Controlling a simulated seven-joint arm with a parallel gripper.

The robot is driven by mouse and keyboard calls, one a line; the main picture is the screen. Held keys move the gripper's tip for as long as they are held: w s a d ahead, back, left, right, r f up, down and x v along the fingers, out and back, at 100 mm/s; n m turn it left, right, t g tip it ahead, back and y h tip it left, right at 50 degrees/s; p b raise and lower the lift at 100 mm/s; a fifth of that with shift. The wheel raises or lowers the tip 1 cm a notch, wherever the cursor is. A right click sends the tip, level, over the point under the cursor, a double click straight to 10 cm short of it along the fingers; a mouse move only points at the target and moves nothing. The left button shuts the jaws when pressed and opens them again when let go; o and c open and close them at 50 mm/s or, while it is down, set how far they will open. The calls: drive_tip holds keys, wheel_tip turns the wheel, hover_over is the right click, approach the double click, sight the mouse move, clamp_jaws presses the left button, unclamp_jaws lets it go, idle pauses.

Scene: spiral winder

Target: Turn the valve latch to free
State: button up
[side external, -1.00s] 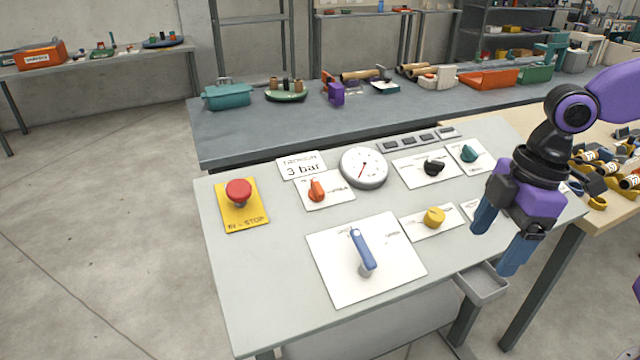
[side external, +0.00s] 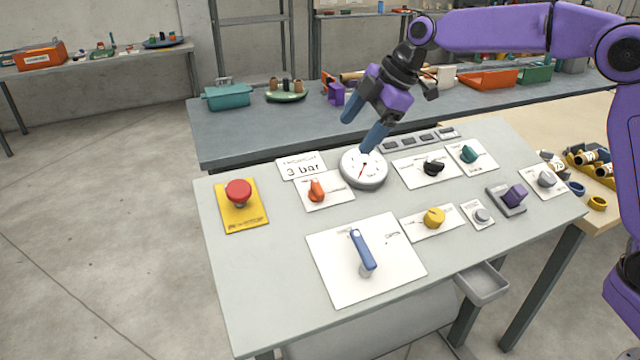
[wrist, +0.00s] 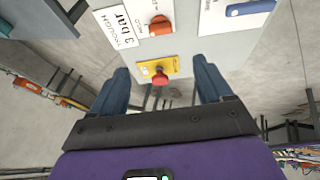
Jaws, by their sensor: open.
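My gripper (side external: 361,130) is open and empty, its blue fingers apart, in the air above the round gauge near the back of the panel. In the wrist view its two fingers (wrist: 161,68) frame the red button, with nothing between the tips. A blue lever (side external: 362,250) stands on a large white plate at the panel's front, clear of the gripper; part of it shows in the wrist view (wrist: 250,8). An orange knob (side external: 316,190), a black knob (side external: 434,168), a teal knob (side external: 469,154) and a yellow knob (side external: 434,217) sit on white plates. Their labels are too small to read, so I cannot tell which is the valve latch.
The gauge (side external: 363,168) is beside a "3 bar" sign (side external: 302,168). A red stop button (side external: 238,192) stands on a yellow plate at left. A purple block (side external: 514,195) and grey knobs (side external: 546,179) are at right. A grey tray (side external: 482,285) hangs at the front edge.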

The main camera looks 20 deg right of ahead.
sight(318, 186)
drive_tip(key=x, duration=1.6)
drive_tip(key=shift+f, duration=0.35)
drive_tip(key=c, duration=1)
